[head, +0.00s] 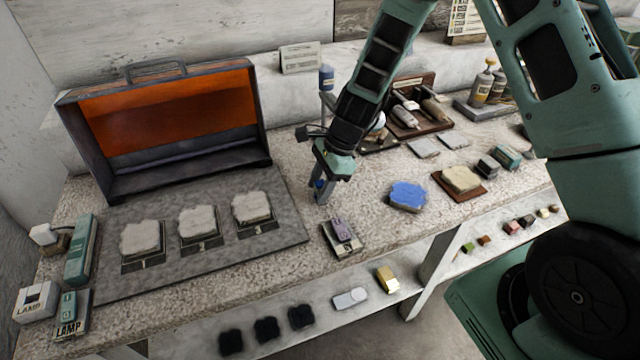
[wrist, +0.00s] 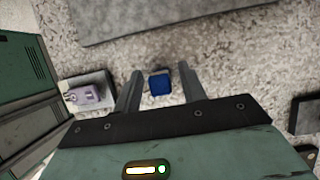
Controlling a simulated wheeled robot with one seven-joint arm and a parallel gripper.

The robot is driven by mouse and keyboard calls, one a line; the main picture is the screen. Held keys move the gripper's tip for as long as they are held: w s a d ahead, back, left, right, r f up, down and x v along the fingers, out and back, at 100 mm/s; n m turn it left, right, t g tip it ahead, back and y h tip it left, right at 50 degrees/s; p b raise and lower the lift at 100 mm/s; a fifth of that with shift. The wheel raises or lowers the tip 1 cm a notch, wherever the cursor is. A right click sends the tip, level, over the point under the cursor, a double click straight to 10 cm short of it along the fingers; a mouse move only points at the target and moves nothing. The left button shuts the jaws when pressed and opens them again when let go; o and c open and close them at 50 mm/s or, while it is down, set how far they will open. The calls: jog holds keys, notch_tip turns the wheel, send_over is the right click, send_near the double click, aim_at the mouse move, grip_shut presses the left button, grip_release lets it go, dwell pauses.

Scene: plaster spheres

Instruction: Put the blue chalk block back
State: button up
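The blue chalk block (wrist: 159,83) shows in the wrist view between the two fingers of my gripper (wrist: 160,86), with a gap visible on each side of it. My gripper (head: 320,190) is open and low over the speckled worktop in the head view. A bit of the block's blue (head: 319,184) shows there between the fingers, mostly hidden. I cannot tell how far the fingertips are above the worktop.
A grey mat (head: 290,218) with several white plaster pieces lies left, before an open orange-lined case (head: 170,110). A larger blue slab (head: 407,196) and a cream slab on a brown board (head: 460,180) lie right.

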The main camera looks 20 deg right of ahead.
jog(key=shift+r, duration=0.1)
jog(key=v, duration=1.2)
jog(key=s+a+r+n+g+h, duration=0.1)
jog(key=s+a+r+n, duration=0.2)
jog(key=s+a+n, duration=0.3)
jog(key=s+a+r+n+h, duration=0.1)
jog(key=s+a+r+n, duration=0.25)
jog(key=s+n, duration=0.4)
jog(key=s+a+r+n+t+h, duration=0.1)
jog(key=s+n, duration=1.1)
jog(key=s, duration=0.1)
jog(key=shift+s+r+h, duration=0.15)
jog(key=shift+r+h, duration=0.05)
jog(key=shift+h, duration=0.2)
jog(key=shift+a, duration=0.1)
